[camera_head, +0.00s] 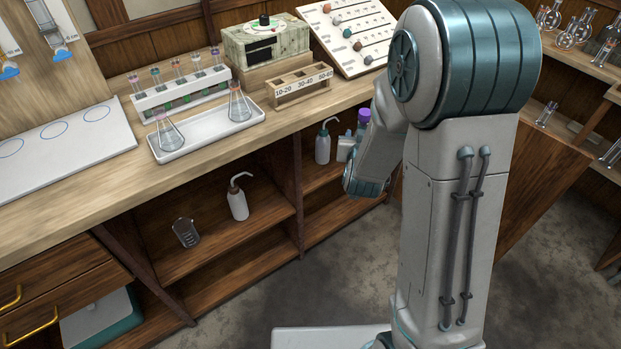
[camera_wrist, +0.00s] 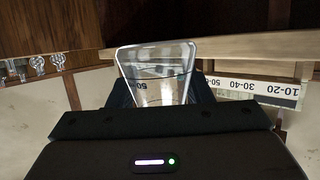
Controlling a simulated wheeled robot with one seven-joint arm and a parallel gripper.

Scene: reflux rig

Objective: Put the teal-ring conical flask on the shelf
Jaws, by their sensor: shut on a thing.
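In the wrist view my gripper (camera_wrist: 163,104) is shut on a clear glass conical flask (camera_wrist: 158,62). Its wide end points away from the jaws. I cannot make out a teal ring on it. My gripper is hidden behind my arm in the head view. Two other conical flasks stand in a white tray on the bench: one with a pinkish ring (camera_head: 170,133) and one with an orange-red ring (camera_head: 239,106). An open shelf (camera_head: 265,212) under the bench holds a wash bottle and a beaker. Another shelf (camera_head: 575,62) with glassware is at the upper right.
A rack labelled 10-20, 30-40, 50-60 (camera_head: 301,90) stands on the bench; in the wrist view its label strip (camera_wrist: 250,87) appears beyond the flask. The white tray (camera_head: 190,148), a tube rack (camera_head: 182,95) and a sloped board (camera_head: 350,38) are also there. Open floor (camera_head: 345,260) lies before the cabinets.

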